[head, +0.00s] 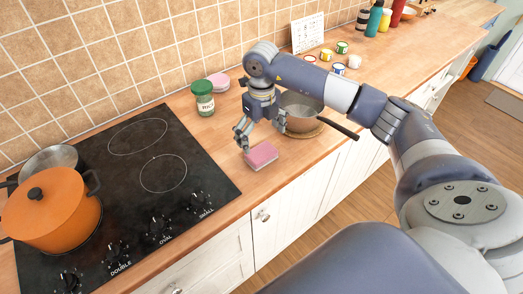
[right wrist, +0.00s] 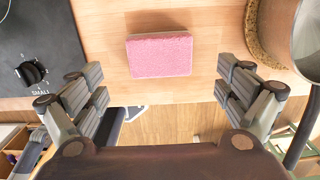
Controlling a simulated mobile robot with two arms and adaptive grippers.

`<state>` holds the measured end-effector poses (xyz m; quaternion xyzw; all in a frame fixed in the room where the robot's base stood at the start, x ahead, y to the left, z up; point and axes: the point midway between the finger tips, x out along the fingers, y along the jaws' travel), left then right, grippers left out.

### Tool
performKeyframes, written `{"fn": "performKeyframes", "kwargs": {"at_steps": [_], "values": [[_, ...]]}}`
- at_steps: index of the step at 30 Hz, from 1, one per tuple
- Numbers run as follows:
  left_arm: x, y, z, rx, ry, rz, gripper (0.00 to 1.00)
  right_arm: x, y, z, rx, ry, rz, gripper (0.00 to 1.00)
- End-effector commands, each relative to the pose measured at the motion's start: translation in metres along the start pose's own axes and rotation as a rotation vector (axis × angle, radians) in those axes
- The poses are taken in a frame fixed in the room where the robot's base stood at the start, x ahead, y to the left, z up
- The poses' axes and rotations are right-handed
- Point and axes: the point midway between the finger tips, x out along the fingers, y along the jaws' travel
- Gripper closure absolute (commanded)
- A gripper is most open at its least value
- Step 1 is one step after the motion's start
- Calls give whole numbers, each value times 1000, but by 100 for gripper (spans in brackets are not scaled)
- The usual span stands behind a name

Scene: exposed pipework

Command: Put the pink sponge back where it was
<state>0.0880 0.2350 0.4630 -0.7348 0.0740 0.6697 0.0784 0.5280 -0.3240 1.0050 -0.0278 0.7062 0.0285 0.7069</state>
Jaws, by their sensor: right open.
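The pink sponge (head: 261,155) lies flat on the wooden counter, between the black hob and the pan, near the counter's front edge. It also shows in the right wrist view (right wrist: 159,55), pink side up, ahead of the open fingers. My right gripper (head: 246,135) is open and empty, just above and behind the sponge in the head view. In the right wrist view the two fingers of my right gripper (right wrist: 161,88) stand wide apart, one on each side of the sponge, not touching it. My left gripper is not in view.
A pan (head: 301,110) on a cork mat stands right of the gripper, its handle pointing forward. A green jar (head: 203,98) and pink-topped stack (head: 218,82) stand behind. An orange pot (head: 50,208) sits on the hob (head: 130,190). Small cans (head: 326,55) stand farther back.

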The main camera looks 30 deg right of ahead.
Motion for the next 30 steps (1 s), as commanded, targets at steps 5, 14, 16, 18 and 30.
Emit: {"fn": "performKeyframes", "kwargs": {"at_steps": [5, 14, 16, 18, 30], "values": [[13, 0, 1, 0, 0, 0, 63, -31, 0, 0, 1, -3, -1, 6], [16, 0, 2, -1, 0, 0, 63, -52, 0, 0, 1, 1, 0, 6], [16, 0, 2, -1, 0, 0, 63, -52, 0, 0, 1, 1, 0, 6], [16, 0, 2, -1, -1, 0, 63, -52, 0, 0, 1, 1, 0, 6], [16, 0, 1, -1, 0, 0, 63, -52, 0, 0, 1, 1, 0, 6]]}}
